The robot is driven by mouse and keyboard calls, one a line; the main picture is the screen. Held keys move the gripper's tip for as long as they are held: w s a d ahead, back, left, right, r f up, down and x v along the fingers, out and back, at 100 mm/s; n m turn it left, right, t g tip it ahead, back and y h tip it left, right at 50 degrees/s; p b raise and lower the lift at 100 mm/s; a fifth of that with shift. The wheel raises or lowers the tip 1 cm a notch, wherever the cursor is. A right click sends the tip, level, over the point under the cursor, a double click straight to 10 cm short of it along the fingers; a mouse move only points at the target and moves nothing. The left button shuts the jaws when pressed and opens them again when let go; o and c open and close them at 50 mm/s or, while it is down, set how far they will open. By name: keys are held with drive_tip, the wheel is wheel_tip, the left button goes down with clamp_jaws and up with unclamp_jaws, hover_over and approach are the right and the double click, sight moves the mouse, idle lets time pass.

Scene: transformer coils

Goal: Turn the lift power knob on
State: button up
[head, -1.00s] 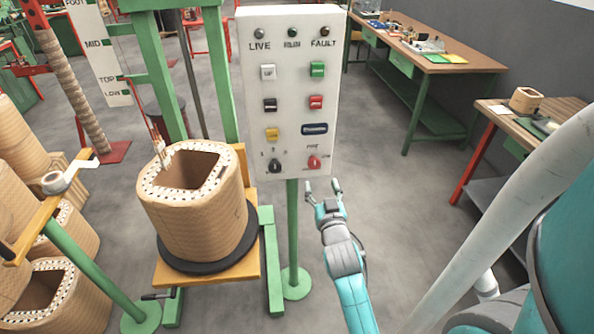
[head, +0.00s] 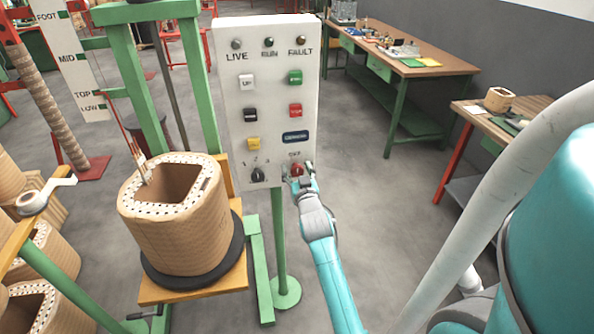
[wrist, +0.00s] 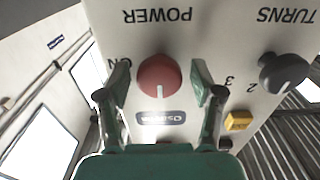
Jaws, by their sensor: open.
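The white control panel (head: 265,70) stands on a green post. The red power knob (head: 297,170) is at its lower right, partly hidden by my gripper (head: 299,173) in the head view. In the wrist view, the red power knob (wrist: 159,77) sits between the two fingers of my gripper (wrist: 159,88), with a gap on each side. The picture there is upside down, with the word POWER above the knob and ON at its left. The white mark on the knob points down in that view. My gripper is open around the knob.
The dark turns knob (wrist: 284,73) and a yellow button (wrist: 238,121) are near the right finger in the wrist view. A wound coil (head: 178,225) stands on a wooden platform left of the post. A workbench (head: 430,70) is at the back right.

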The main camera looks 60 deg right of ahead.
drive_tip(key=c, duration=1.1)
drive_tip(key=shift+m, duration=0.3)
drive_tip(key=m, duration=0.4)
drive_tip(key=shift+d, duration=0.1)
drive_tip(key=m, duration=0.4)
drive_tip(key=shift+s+m, duration=0.15)
drive_tip(key=shift+m, duration=0.15)
drive_tip(key=m, duration=0.4)
drive_tip(key=shift+f, duration=0.15)
drive_tip(key=m, duration=0.4)
drive_tip(key=shift+d+f, duration=0.1)
drive_tip(key=shift+m, duration=0.5)
